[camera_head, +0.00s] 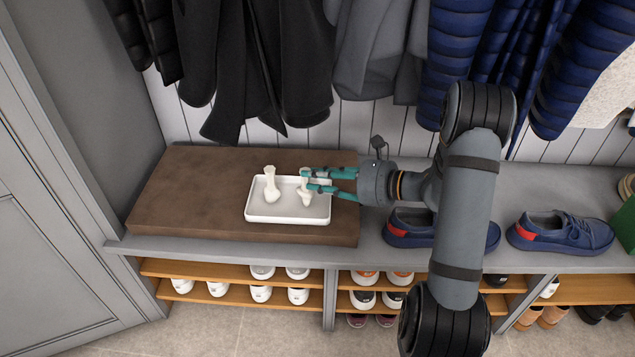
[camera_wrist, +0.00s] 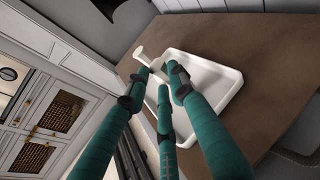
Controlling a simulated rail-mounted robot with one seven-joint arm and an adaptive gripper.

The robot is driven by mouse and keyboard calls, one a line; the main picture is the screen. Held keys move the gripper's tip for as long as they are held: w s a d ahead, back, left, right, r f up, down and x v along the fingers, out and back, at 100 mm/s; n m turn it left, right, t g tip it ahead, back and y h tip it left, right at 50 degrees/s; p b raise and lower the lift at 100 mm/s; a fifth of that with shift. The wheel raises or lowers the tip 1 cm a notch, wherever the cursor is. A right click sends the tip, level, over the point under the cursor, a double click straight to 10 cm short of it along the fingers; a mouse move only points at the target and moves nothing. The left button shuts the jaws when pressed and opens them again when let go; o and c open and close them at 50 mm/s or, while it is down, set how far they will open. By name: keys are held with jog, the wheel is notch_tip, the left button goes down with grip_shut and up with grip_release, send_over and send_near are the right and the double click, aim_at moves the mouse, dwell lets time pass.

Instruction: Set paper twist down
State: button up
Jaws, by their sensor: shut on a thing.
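Two white, narrow-waisted twists with flared ends show in the head view. The left twist (camera_head: 271,186) stands upright in a shallow white tray (camera_head: 288,219). The other paper twist (camera_head: 305,195) is at the right, over the tray. My gripper (camera_head: 307,181) reaches in from the right with its teal fingers shut on this right twist. In the wrist view, a white twist shape (camera_wrist: 149,58) shows beyond the fingertips, partly hidden by them. The tray (camera_wrist: 232,88) lies beyond the fingers. I cannot tell whether the held twist's base touches the tray.
The tray rests on a brown cushion (camera_head: 190,190) on the grey bench (camera_head: 375,252). Dark coats (camera_head: 270,60) hang behind. Blue shoes (camera_head: 560,232) stand on the bench to the right, and shelves of shoes lie below. The cushion left of the tray is clear.

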jog(key=shift+f, duration=0.2)
jog(key=o, duration=0.8)
jog(key=shift+o, duration=0.3)
jog(key=p+v, duration=0.3)
jog(key=v, duration=0.9)
jog(key=shift+r, duration=0.15)
